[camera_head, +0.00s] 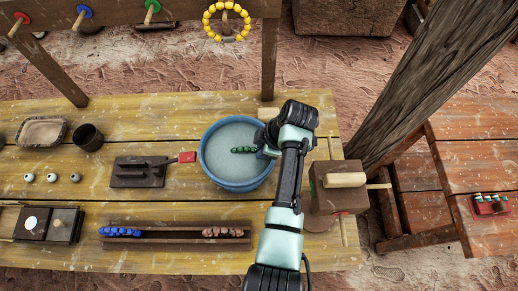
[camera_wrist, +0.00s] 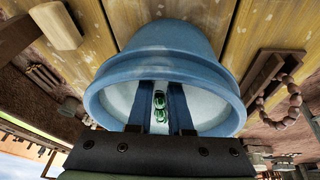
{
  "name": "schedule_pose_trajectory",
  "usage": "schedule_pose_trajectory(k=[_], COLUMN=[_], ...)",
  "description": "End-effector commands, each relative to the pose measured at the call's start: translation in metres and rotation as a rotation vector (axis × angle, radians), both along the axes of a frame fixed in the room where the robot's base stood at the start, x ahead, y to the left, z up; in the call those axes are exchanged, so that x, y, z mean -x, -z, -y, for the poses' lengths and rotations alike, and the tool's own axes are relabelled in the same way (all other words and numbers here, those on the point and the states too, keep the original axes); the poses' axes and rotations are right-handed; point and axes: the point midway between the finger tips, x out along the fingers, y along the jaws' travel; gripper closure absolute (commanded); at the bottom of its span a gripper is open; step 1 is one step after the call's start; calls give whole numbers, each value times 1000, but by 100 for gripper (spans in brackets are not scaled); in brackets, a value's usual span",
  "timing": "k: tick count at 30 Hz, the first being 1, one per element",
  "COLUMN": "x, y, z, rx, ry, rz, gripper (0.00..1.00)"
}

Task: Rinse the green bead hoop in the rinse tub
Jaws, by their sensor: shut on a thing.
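The rinse tub (camera_head: 209,168) is a round blue tub with pale grey water, standing on the yellow plank table. It also shows in the wrist view (camera_wrist: 160,38). The green bead hoop (camera_head: 243,150) shows edge-on as a short row of dark green beads within the tub's rim. In the wrist view the green beads (camera_wrist: 160,103) sit between my two fingers. My gripper (camera_head: 262,148) reaches in over the tub's right side and is shut on the hoop. I cannot tell how deep the beads are in the water. Part of the hoop is hidden by my gripper.
A wooden block with a pale roller (camera_head: 344,180) stands right of the tub. A trough (camera_head: 175,244) holds blue and brown beads in front. A yellow bead hoop (camera_head: 210,28) hangs on the rack behind.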

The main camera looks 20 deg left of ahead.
Motion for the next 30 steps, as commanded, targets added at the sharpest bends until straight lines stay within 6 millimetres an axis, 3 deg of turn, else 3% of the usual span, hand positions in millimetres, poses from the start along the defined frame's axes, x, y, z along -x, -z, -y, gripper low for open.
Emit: schedule_pose_trajectory(k=[14, 30], x=[0, 0], y=[2, -38], z=[0, 0], rx=[0, 0], ry=[0, 0], rz=[1, 1], gripper=[100, 100])
